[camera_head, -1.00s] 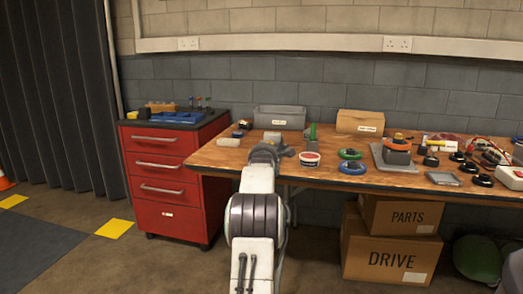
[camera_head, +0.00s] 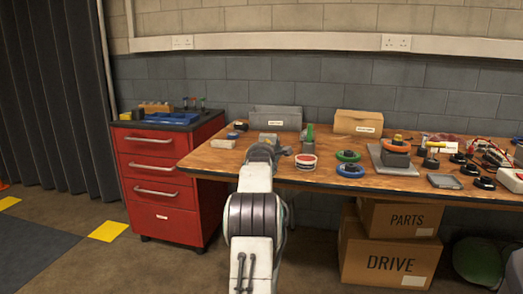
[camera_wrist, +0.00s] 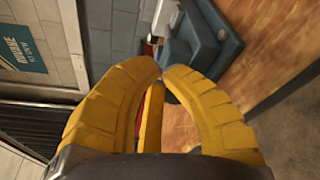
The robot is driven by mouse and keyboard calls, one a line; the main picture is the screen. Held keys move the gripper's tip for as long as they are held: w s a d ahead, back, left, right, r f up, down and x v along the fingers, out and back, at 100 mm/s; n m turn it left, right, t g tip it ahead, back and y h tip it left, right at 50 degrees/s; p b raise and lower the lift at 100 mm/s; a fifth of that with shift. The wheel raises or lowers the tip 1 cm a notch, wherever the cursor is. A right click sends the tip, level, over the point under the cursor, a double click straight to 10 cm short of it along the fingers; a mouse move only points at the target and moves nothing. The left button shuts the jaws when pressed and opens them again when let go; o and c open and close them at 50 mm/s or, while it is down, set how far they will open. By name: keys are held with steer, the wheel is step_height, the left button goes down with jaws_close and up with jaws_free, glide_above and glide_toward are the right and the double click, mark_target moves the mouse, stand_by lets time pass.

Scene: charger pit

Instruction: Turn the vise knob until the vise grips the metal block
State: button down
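A blue-grey cast body, which looks like the vise (camera_wrist: 208,38), fills the top middle of the wrist view, close beyond my fingertips. In the head view, grey parts that may be the vise (camera_head: 287,151) show beside my wrist, at the left end of the bench; my arm covers much of them. A small grey block (camera_head: 268,137) shows just behind my wrist; I cannot tell if it is the metal block. I cannot make out the knob.
The wooden bench (camera_head: 225,158) carries a grey bin (camera_head: 275,118), a cardboard box (camera_head: 358,122), a red-and-white tub (camera_head: 306,163), rings and several small parts to the right. A red drawer cabinet (camera_head: 160,185) stands left. Cartons (camera_head: 385,262) sit under the bench.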

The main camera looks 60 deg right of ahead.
steer(key=shift+w+a+f+b, duration=0.1)
steer(key=shift+w+f+b, duration=0.2)
steer(key=shift+f, duration=0.3)
stand_by(0.4)
steer(key=shift+f, duration=0.25)
stand_by(0.3)
steer(key=shift+s+f+b, duration=0.6)
steer(key=shift+f+b, duration=0.15)
steer(key=shift+b, duration=0.7)
steer(key=c, duration=1.9)
jaws_free()
steer(key=shift+s+d+r, duration=0.15)
steer(key=shift+s+d, duration=0.15)
steer(key=shift+s, duration=0.1)
steer(key=shift+c, duration=0.2)
